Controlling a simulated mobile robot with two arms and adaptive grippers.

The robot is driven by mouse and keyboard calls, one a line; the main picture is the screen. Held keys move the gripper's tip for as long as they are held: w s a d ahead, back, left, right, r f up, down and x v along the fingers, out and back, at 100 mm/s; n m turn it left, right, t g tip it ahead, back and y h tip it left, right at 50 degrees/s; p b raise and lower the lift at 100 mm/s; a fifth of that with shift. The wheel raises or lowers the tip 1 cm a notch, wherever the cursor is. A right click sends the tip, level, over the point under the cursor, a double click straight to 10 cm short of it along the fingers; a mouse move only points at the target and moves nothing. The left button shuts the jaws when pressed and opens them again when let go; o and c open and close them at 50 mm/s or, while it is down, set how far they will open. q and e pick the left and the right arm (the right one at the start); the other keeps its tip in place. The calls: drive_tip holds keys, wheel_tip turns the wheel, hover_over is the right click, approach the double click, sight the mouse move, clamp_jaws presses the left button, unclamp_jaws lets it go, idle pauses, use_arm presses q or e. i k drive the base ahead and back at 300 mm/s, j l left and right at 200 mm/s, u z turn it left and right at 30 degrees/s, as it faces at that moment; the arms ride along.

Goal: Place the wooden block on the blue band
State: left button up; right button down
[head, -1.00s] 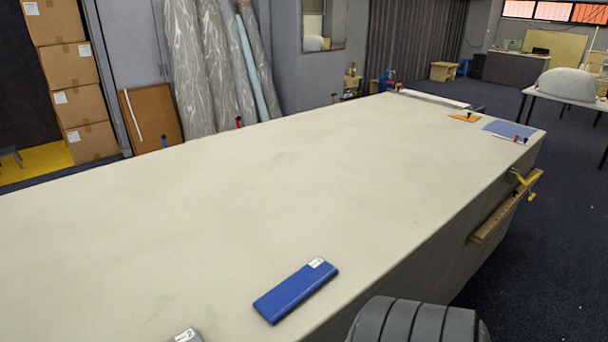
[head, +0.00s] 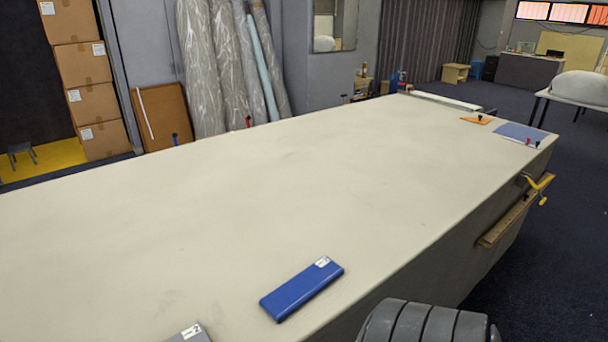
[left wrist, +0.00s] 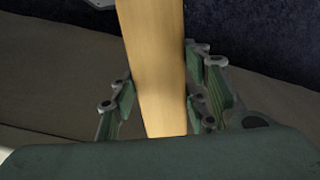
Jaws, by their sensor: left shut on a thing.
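In the left wrist view a pale wooden block (left wrist: 155,60) stands between the fingers of my left gripper (left wrist: 160,100), which is shut on it. The block runs up out of the top of that view, so its far end is hidden. The blue band (head: 302,289) lies flat near the front edge of the table in the head view, with a white label at its far end. Neither the wooden block nor my left gripper shows in the head view. My right gripper is not in view.
The long cloth table (head: 250,210) is mostly bare around the band. A grey item with a white label (head: 190,333) is cut off at the bottom edge. An orange piece (head: 477,120) and a blue-grey sheet (head: 520,132) lie at the far right end.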

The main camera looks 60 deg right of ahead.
sight(304, 284)
drive_tip(key=k+l, duration=0.1)
drive_tip(key=l, duration=0.3)
drive_tip(key=k+l, duration=0.15)
drive_tip(key=l, duration=0.25)
drive_tip(key=k+l, duration=0.1)
drive_tip(key=l, duration=0.3)
drive_tip(key=k+l, duration=0.15)
drive_tip(key=l, duration=0.25)
drive_tip(key=k+l, duration=0.1)
drive_tip(key=l, duration=0.3)
drive_tip(key=k+l, duration=0.15)
drive_tip(key=l, duration=0.25)
drive_tip(key=k+l, duration=0.1)
drive_tip(key=l, duration=0.3)
drive_tip(key=k+l+z, duration=0.1)
drive_tip(key=l, duration=0.3)
